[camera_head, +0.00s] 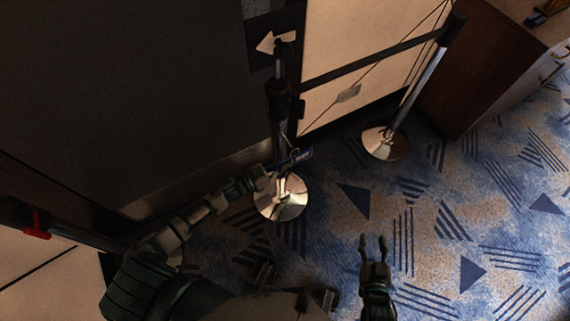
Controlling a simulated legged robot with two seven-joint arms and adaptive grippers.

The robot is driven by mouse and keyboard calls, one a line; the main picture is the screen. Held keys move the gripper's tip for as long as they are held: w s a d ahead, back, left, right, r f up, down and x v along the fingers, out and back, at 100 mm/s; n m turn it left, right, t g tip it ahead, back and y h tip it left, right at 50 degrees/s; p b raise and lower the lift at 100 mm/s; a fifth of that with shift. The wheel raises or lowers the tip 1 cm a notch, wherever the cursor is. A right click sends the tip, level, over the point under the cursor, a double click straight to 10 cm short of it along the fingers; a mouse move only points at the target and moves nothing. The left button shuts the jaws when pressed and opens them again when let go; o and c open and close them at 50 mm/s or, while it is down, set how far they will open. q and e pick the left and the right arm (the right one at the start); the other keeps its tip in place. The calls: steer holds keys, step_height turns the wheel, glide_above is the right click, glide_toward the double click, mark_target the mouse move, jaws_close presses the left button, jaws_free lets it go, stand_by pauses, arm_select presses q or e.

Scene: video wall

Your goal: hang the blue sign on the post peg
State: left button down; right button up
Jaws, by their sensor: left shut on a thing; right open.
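The small blue sign (295,158) is in front of the near post, tilted, with light lettering. My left gripper (276,170) is shut on the sign at its left side. The near post (280,108) stands on a round shiny base (283,198). My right gripper (373,246) is open and empty over the carpet, to the right of the post.
A second post (423,85) with a round base (385,143) stands to the right, joined by a dark belt (372,63). A brown cabinet (475,70) stands at the far right. A dark wall (130,90) fills the left. The carpet (440,220) at lower right is clear.

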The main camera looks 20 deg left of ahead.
arm_select(q)
steer(key=shift+d, duration=0.2)
arm_select(e)
steer(key=shift+d, duration=0.15)
arm_select(q)
steer(key=shift+d+r, duration=0.1)
steer(key=shift+d, duration=0.05)
arm_select(e)
steer(key=shift+d, duration=0.25)
arm_select(q)
steer(key=shift+s+a, duration=0.15)
steer(key=shift+a, duration=0.3)
arm_select(e)
steer(key=shift+a+r, duration=0.3)
steer(key=shift+r, duration=0.1)
arm_select(q)
steer(key=shift+d, duration=0.2)
arm_select(e)
steer(key=shift+d, duration=0.2)
arm_select(q)
steer(key=shift+r+p, duration=0.1)
steer(key=shift+p, duration=0.2)
arm_select(e)
steer(key=shift+w+a+r, duration=0.1)
steer(key=shift+r, duration=0.2)
arm_select(q)
steer(key=shift+a, duration=0.1)
